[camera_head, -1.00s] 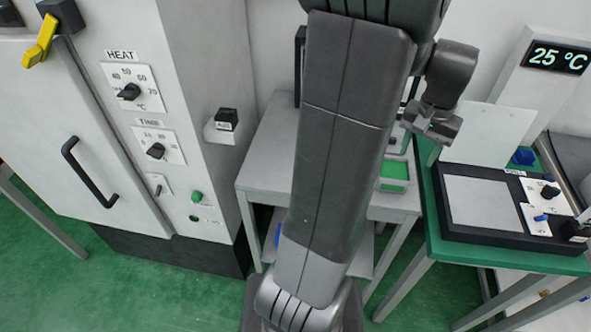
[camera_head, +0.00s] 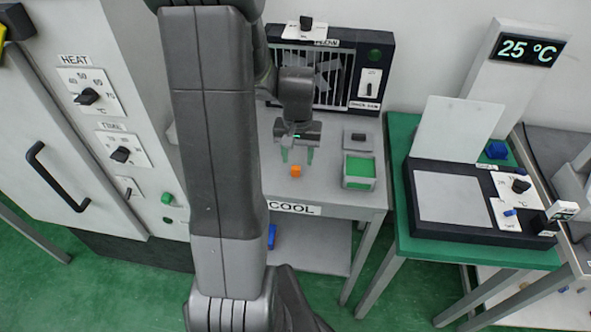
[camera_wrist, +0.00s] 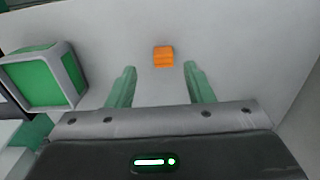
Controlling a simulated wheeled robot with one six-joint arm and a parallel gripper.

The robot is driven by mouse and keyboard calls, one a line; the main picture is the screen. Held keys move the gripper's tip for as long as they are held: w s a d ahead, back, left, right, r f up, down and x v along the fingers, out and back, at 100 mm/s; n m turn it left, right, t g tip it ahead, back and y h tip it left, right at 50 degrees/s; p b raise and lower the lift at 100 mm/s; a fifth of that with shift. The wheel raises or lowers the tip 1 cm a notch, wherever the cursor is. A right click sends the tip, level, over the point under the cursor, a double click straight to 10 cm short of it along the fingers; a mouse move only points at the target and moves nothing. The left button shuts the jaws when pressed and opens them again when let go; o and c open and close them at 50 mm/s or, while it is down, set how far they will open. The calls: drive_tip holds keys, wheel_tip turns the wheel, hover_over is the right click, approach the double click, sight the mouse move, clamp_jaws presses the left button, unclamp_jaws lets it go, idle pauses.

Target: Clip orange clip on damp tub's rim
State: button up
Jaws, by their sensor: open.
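The orange clip (camera_head: 296,171) lies on the light grey table labelled COOL, in front of my gripper. In the wrist view the orange clip (camera_wrist: 163,57) sits between and beyond the two green fingertips. My gripper (camera_head: 297,156) is above the table, pointing down; its fingers (camera_wrist: 162,85) are apart with nothing between them. A small tub with a green inside (camera_head: 359,170) and pale rim stands on the same table to the right of the clip. It also shows at the left in the wrist view (camera_wrist: 42,80). Whether this is the damp tub cannot be told.
A blower unit with a grille (camera_head: 372,62) stands at the table's back. A small dark-topped block (camera_head: 357,137) is behind the tub. A green table (camera_head: 403,150) with a hot-plate-like device (camera_head: 452,198) is to the right. A control cabinet (camera_head: 90,150) stands left.

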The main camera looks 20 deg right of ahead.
sight(296, 168)
drive_tip(key=shift+w+a+f, duration=0.1)
drive_tip(key=shift+f, duration=0.95)
drive_tip(key=shift+w+a+f, duration=0.1)
drive_tip(key=shift+f, duration=0.9)
clamp_jaws()
